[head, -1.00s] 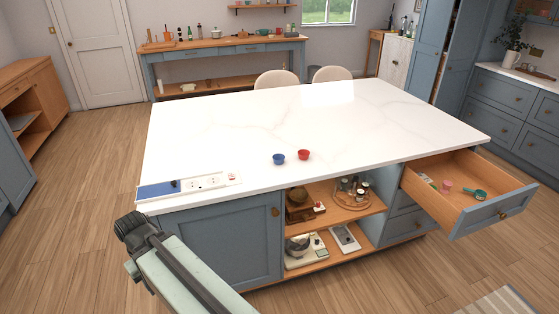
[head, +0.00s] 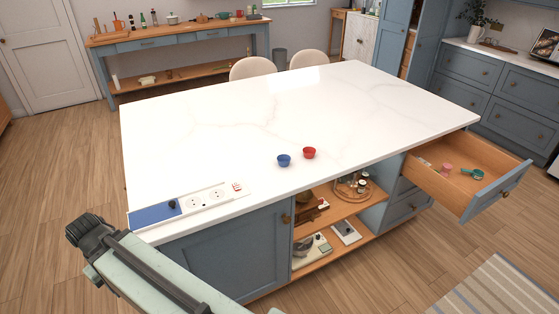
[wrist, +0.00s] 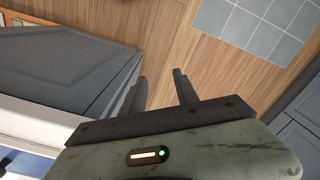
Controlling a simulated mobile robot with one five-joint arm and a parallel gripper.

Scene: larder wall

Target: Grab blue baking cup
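The blue baking cup (head: 284,160) stands on the white island top, near its front edge. A red cup (head: 309,153) stands just to its right, a small gap apart. My arm reaches in from the bottom left of the head view, left of and well apart from the cups; its fingers are not clear there. In the wrist view my gripper (wrist: 160,88) shows two dark fingers spread apart with nothing between them, over the wood floor. Neither cup is in the wrist view.
The island top (head: 230,120) is mostly clear. A white socket panel with a blue pad (head: 155,214) lies at its front left. An open drawer (head: 480,200) juts out at the right, holding a pink cup and a green scoop. Open shelves (head: 345,212) sit below the top.

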